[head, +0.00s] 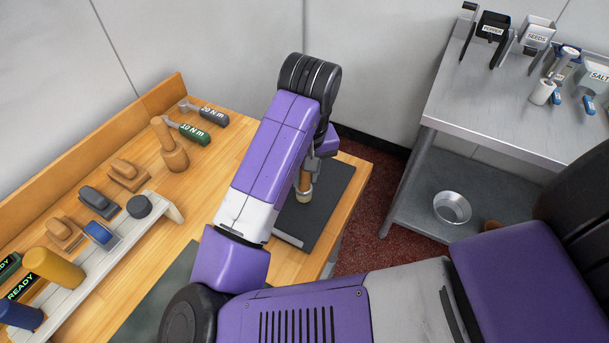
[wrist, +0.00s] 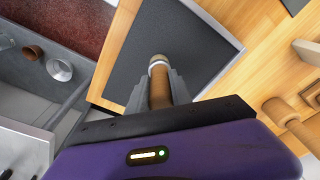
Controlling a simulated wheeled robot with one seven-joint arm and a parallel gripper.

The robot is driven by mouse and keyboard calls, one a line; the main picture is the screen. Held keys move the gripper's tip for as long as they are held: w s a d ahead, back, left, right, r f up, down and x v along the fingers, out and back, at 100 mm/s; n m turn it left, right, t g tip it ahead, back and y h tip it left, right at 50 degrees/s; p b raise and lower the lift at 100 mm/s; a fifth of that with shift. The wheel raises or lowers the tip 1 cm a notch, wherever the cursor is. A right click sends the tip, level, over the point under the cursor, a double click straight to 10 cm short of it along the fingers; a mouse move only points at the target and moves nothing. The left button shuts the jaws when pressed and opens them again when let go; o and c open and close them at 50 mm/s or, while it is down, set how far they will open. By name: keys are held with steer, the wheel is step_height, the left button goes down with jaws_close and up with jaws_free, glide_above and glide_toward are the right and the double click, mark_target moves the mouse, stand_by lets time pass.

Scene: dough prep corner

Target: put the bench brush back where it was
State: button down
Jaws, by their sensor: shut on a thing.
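The bench brush (wrist: 159,88), a brown wooden cylinder with a pale band near its far end, is between the two grey fingers of my gripper (wrist: 158,84) in the wrist view. My gripper is shut on it. In the head view the brush (head: 305,188) shows below my wrist, roughly upright, with its pale lower end over the dark mat (head: 331,205). My arm hides part of both. I cannot tell whether the brush touches the mat. The mat also fills the middle of the wrist view (wrist: 205,45).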

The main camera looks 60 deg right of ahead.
steer(key=shift+f, duration=0.3)
steer(key=shift+f, duration=0.15)
steer(key=c, duration=1.2)
jaws_free()
steer(key=shift+o, duration=0.2)
